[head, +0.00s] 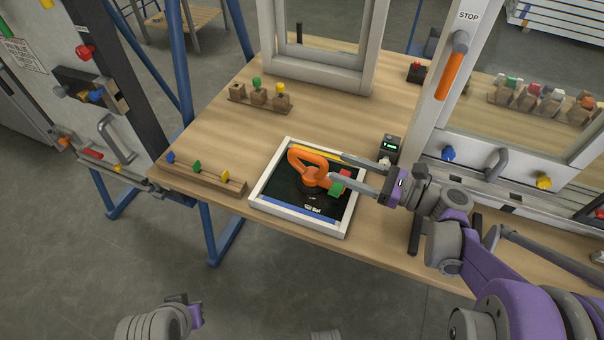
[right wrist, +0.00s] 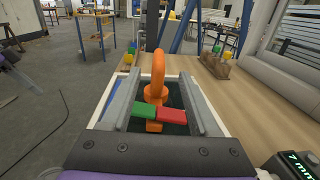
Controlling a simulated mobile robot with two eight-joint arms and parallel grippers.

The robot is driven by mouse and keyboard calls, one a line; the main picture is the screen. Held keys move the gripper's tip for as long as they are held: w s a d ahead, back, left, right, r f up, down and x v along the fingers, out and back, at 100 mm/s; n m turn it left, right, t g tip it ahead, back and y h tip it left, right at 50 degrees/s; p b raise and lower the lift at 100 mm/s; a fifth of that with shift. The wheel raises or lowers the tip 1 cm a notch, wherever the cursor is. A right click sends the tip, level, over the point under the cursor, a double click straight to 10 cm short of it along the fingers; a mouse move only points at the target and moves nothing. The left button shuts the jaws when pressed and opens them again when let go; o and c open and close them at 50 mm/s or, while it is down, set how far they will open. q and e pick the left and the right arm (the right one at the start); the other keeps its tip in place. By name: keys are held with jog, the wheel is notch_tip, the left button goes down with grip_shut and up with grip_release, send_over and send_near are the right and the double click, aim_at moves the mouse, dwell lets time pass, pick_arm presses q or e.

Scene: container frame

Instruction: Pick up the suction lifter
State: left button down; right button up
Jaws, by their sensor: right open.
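The suction lifter (head: 311,168) is orange, with a loop-shaped handle. It stands on a dark panel (head: 278,196) inside a white frame (head: 297,228) on the table. A green piece (head: 336,188) and a red piece (head: 345,175) show at its right side; I cannot tell whether they belong to it. My right gripper (head: 338,167) reaches in from the right, open, with its fingers toward the lifter. In the right wrist view, the orange handle (right wrist: 159,72) shows between the two open fingers (right wrist: 162,95). Contact with the fingers is not clear.
A wooden rail with coloured knobs (head: 205,177) lies left of the frame. Small wooden blocks with coloured tops (head: 258,97) stand behind. A small black display box (head: 390,147) stands close to my right gripper. A grey window frame (head: 320,70) rises at the back.

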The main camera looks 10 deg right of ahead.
aim_at(321, 162)
jog(key=x, duration=0.8)
jog(key=shift+a+f+b, duration=0.2)
jog(key=shift+a+b, duration=0.05)
jog(key=shift+b, duration=0.1)
grip_shut()
dwell(1.0)
